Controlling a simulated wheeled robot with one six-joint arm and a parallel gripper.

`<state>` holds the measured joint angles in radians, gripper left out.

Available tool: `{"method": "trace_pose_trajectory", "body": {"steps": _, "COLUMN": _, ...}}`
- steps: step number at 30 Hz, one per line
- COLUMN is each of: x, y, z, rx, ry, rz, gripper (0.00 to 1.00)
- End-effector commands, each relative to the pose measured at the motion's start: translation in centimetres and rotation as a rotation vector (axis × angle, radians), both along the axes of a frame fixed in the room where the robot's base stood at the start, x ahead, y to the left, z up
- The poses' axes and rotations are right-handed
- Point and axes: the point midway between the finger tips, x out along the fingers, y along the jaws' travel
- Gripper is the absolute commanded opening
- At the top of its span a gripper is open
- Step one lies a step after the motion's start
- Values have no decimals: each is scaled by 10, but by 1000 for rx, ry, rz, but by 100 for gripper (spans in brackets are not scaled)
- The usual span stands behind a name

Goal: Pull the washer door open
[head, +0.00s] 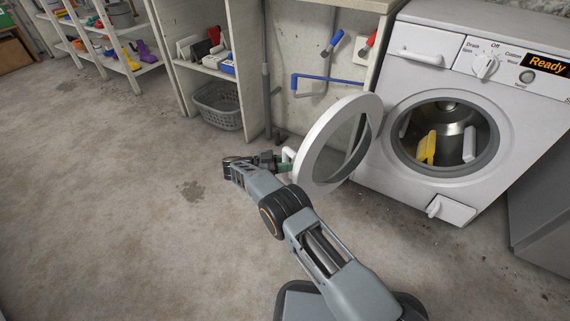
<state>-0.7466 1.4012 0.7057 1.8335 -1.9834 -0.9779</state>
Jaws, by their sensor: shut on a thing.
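The washer (410,75) is white and stands at the right in the head view. Its round door (316,140) has a white rim and a glass middle. The door is swung wide open to the left on the washer's left side, and the drum opening is uncovered. The door handle (288,154) is a white grip on the door's left edge. My gripper (283,166) is shut on the handle; my arm reaches it from below and partly hides it. Inside the drum (449,119) are a yellow thing (427,147) and a white thing (469,143).
A shelf unit with a grey basket (218,106) stands behind the door at the left. Blue pipe (325,79) and valves run along the wall beside the washer. A grey appliance (545,205) is at the right edge. The concrete floor at the left is clear.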

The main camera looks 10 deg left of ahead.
Motion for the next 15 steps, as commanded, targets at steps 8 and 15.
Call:
{"method": "trace_pose_trajectory", "body": {"steps": 8, "x": 1, "y": 0, "z": 1, "rx": -1, "ry": 1, "rz": 1, "gripper": 45}}
{"method": "trace_pose_trajectory", "body": {"steps": 15, "x": 0, "y": 1, "z": 0, "rx": 0, "ry": 0, "rz": 3, "gripper": 51}}
